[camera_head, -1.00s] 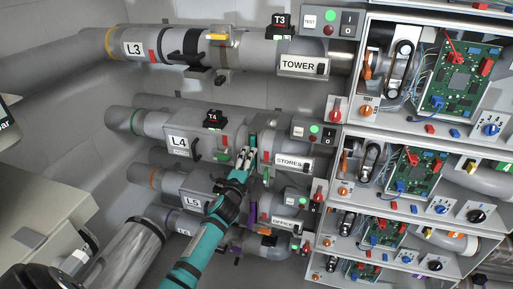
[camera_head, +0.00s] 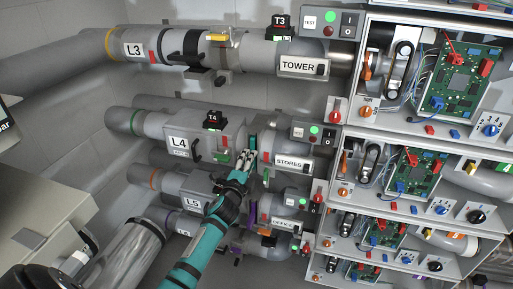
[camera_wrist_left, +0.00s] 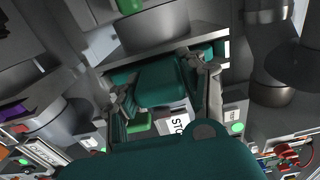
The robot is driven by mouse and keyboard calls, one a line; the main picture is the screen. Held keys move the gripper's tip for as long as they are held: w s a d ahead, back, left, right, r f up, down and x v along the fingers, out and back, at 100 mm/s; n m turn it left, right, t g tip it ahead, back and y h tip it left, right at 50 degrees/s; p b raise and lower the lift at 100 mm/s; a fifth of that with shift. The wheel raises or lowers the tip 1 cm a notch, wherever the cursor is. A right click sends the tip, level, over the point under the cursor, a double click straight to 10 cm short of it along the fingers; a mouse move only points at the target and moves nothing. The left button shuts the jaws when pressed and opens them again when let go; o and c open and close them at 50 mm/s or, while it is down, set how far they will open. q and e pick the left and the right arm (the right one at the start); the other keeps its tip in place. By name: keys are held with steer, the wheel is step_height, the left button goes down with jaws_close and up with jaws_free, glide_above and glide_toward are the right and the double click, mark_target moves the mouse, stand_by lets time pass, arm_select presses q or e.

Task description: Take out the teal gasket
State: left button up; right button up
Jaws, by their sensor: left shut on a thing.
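The teal gasket (camera_wrist_left: 162,82) shows in the left wrist view as a teal block between the fingers, below a grey metal edge. In the head view only a small teal bit (camera_head: 253,141) shows at the slot in the L4 pipe, just above the fingertips. My left gripper (camera_head: 246,159) reaches up to this slot, between the L4 housing (camera_head: 186,140) and the STORES label (camera_head: 289,162). In the left wrist view my left gripper (camera_wrist_left: 164,85) is shut on the gasket. How far the gasket sits in the slot is hidden. My right gripper is not in view.
The L3 pipe (camera_head: 290,58) runs above and the L5 pipe (camera_head: 190,187) below. Green tabs flank the slot on the L4 pipe. Cabinets with circuit boards (camera_head: 460,80) stand close on the right. Bare wall (camera_head: 70,110) lies to the left.

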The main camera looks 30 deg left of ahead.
arm_select(q)
steer(key=shift+s, duration=0.25)
steer(key=shift+p+v, duration=0.5)
steer(key=shift+v, duration=0.8)
steer(key=shift+d, duration=0.1)
steer(key=p+v, duration=0.1)
steer(key=v, duration=0.7)
steer(key=shift+p, duration=0.3)
